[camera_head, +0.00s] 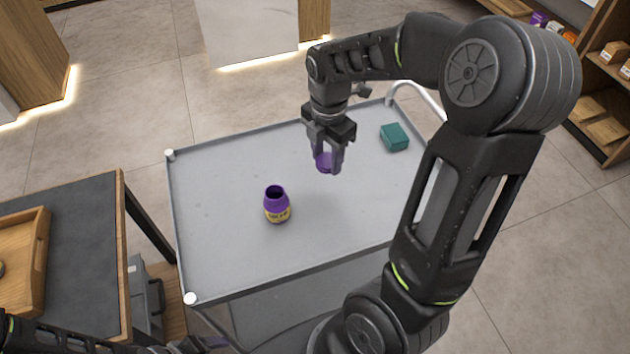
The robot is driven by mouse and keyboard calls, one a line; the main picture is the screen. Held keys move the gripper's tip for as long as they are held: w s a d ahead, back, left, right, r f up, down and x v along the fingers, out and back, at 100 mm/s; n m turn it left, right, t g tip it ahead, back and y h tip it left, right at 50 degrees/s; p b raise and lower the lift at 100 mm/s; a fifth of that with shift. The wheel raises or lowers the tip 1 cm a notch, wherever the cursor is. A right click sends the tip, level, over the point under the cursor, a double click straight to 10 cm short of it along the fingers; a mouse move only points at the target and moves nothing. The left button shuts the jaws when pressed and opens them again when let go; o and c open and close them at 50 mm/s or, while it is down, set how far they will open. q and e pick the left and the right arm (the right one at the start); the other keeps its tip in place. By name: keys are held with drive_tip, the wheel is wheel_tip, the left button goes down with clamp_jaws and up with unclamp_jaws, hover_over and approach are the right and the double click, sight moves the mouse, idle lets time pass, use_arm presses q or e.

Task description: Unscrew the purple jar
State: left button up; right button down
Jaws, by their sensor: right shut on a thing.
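The purple jar (277,206) with a yellow label stands upright on the grey cart top (220,240), its dark mouth open. My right gripper (327,163) is shut on the purple lid (324,160) and holds it above the cart, to the right of and beyond the jar, apart from it. My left gripper (205,343) shows only in part at the bottom edge, near the front of the cart; whether its jaws are open cannot be made out.
A teal box (394,137) lies at the cart's far right. A dark-topped table (85,235) with a wooden tray (25,262) stands at the left. The cart has a raised rim and a handle (418,95). Much of its top is clear.

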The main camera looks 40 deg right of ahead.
hover_over(326, 190)
wheel_tip(326, 190, down, 5)
drive_tip(key=shift+f, duration=0.15)
drive_tip(key=shift+f, duration=0.15)
drive_tip(key=shift+f, duration=1.75)
drive_tip(key=shift+f, duration=0.2)
drive_tip(key=c, duration=0.8)
unclamp_jaws()
drive_tip(key=shift+o, duration=0.2)
drive_tip(key=shift+r, duration=0.15)
wheel_tip(326, 190, up, 12)
drive_tip(key=shift+r, duration=0.1)
